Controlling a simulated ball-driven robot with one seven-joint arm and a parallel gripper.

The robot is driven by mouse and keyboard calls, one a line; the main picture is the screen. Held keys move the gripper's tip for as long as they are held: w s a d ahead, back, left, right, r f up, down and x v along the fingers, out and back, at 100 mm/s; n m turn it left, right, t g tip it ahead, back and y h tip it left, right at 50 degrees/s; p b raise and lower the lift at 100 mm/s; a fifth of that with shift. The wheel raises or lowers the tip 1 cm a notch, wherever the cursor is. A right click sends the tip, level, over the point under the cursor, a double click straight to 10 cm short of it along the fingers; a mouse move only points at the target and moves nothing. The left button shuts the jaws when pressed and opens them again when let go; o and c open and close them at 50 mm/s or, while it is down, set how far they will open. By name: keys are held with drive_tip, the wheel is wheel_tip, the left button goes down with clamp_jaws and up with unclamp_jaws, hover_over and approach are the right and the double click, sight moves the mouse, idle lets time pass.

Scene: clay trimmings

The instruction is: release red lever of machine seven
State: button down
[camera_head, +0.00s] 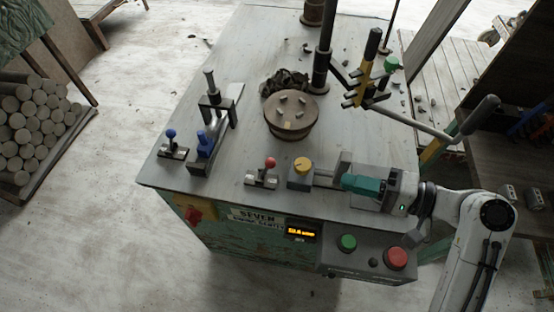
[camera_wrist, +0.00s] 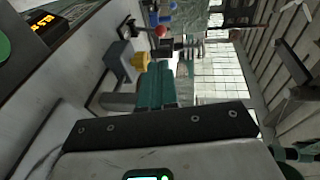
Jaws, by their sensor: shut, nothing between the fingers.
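The red-knobbed lever (camera_head: 270,163) stands on a small grey base near the front edge of the machine top, behind a label reading "SEVEN" (camera_head: 257,216). Its red knob (camera_wrist: 160,31) shows small near the top of the wrist view. My gripper (camera_head: 345,182) is shut and empty, low over the machine top and pointing left. It is to the right of the lever and apart from it. A yellow knob (camera_head: 302,165) on a grey box stands between them. The teal fingers (camera_wrist: 155,86) show in the wrist view, with the yellow knob (camera_wrist: 140,61) just beyond.
Blue-knobbed levers (camera_head: 171,134) and a clamp (camera_head: 213,110) stand at the left. A round wooden block (camera_head: 291,115) and a dark post (camera_head: 322,55) with a side arm are behind. Green (camera_head: 348,242) and red (camera_head: 396,258) buttons sit on the front panel.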

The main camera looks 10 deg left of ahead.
drive_tip(key=shift+a, duration=0.15)
drive_tip(key=p, duration=0.2)
hover_over(288, 180)
wheel_tip(288, 180, down, 3)
drive_tip(key=shift+s+r, duration=0.1)
drive_tip(key=shift+r, duration=0.05)
drive_tip(key=shift+r, duration=0.1)
idle(0.5)
